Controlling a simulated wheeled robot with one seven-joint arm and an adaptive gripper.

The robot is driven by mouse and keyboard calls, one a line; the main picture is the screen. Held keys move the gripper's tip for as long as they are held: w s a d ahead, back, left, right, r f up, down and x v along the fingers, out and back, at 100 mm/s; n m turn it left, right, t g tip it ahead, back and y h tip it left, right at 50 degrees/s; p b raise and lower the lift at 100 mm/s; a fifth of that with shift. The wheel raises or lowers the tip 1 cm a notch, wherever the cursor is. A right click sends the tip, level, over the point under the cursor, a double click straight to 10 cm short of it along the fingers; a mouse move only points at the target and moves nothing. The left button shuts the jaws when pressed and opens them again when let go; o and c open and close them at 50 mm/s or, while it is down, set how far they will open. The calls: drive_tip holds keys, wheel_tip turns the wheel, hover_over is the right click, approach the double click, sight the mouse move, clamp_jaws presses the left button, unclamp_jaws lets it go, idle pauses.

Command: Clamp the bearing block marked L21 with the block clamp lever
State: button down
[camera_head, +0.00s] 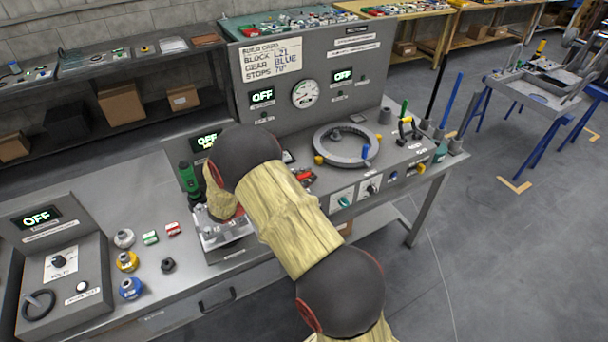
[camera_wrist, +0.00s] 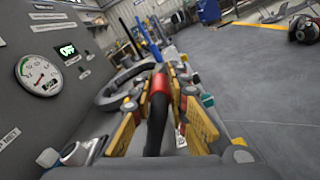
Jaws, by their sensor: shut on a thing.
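My gripper (camera_wrist: 162,85) has yellow fingers and is shut on a black lever with a red part (camera_wrist: 159,82), which rises between the fingers in the wrist view. I take this for the block clamp lever. In the head view my arm hides the gripper and the lever. A silver block fixture (camera_head: 222,232) stands on the bench just left of my arm, partly covered by it. I cannot read a block marking L21 there, nor tell whether the block is clamped. The build card (camera_head: 270,60) reads block L21, gear blue, stops 70.
A grey ring fixture (camera_head: 346,145) lies right of my arm, below a gauge (camera_head: 305,93). A green-handled tool (camera_head: 188,178) stands behind the block fixture. Green (camera_head: 150,238) and red (camera_head: 172,229) small blocks and several gears, one blue (camera_head: 130,288), lie on the left. The displays read OFF.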

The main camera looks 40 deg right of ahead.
drive_tip(key=c, duration=1.7)
unclamp_jaws()
drive_tip(key=v, duration=1.2)
